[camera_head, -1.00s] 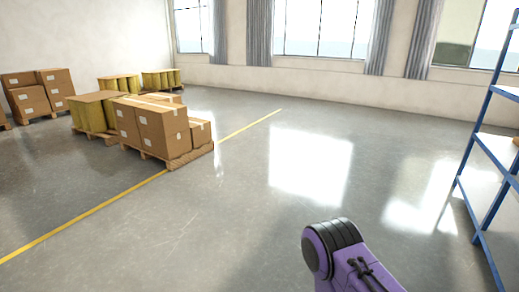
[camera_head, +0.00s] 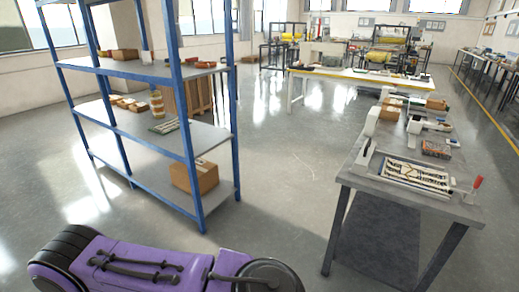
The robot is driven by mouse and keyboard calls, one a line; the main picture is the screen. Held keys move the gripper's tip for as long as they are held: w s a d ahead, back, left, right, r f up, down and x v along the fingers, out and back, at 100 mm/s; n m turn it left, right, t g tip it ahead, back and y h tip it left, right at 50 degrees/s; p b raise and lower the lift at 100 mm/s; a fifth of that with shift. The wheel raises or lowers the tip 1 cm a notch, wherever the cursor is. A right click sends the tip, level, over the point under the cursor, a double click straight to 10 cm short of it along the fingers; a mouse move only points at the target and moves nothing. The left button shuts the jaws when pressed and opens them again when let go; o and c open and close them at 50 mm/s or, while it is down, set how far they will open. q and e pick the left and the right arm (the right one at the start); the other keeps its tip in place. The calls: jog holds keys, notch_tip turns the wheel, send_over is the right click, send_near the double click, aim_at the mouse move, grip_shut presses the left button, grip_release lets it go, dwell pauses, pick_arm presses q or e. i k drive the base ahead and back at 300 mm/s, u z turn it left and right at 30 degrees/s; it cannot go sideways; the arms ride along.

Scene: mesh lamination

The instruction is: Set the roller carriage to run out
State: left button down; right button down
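I cannot pick out the roller carriage for certain. A machine with yellow rolls (camera_head: 390,57) stands at the back, behind a long white table, and a smaller frame with a yellow roll (camera_head: 290,38) stands left of it. Both are too small to show a carriage or its setting. Neither of my grippers is in view; only a purple and black link of my own arm crosses the bottom left.
A blue-framed shelf (camera_head: 183,138) with boxes stands close at left. A grey workbench (camera_head: 352,180) at right carries a tray of strips (camera_head: 412,180) and a red-handled tool (camera_head: 477,184). A white table (camera_head: 345,74) stands beyond. Open floor (camera_head: 285,150) lies between shelf and workbench.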

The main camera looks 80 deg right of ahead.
aim_at(360, 165)
jog(key=z, duration=3.85)
jog(key=i, duration=1.65)
